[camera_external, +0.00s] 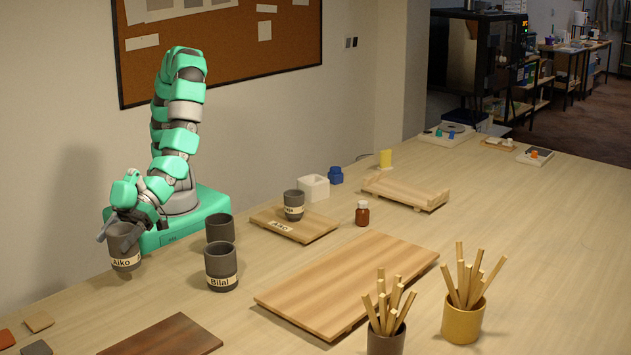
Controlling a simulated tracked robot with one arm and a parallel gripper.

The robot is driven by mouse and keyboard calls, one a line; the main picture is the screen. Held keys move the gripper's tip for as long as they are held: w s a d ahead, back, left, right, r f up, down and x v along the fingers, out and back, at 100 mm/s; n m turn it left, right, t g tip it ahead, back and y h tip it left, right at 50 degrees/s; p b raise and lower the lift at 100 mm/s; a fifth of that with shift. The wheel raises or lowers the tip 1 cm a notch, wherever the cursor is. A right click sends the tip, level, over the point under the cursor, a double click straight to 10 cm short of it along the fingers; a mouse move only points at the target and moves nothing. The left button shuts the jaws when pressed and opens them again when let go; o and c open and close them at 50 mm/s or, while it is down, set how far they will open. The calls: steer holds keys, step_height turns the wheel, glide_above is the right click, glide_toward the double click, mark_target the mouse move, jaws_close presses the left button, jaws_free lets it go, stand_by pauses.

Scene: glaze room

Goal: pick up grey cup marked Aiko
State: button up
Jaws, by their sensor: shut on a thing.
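The grey cup marked Aiko (124,250) is at the left, near the wall-side edge of the table, upright or slightly tilted. My gripper (120,230) is shut on its upper part, and the fingers hide some of the rim. I cannot tell whether the cup's base touches the table. A smaller dark cup (294,205) with a pale label stands on a small wooden board (318,230) that bears an Aiko label (280,226).
A grey cup marked Bilal (221,268) and a plain dark cup (219,229) stand right of my gripper. A large wooden board (350,281) fills the middle. A dark pot (386,341) and a mustard pot (463,319) of sticks stand in front.

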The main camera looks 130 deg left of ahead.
mark_target(124, 224)
steer(key=s+a+b, duration=0.1)
steer(key=b, duration=0.2)
steer(key=shift+a+f, duration=0.15)
steer(key=shift+s+a+r+b, duration=0.2)
steer(key=shift+s+a+b, duration=0.3)
steer(key=shift+b, duration=0.4)
steer(key=shift+s+a+r+b, duration=0.15)
steer(key=shift+s+a+b, duration=0.35)
steer(key=shift+b, duration=0.4)
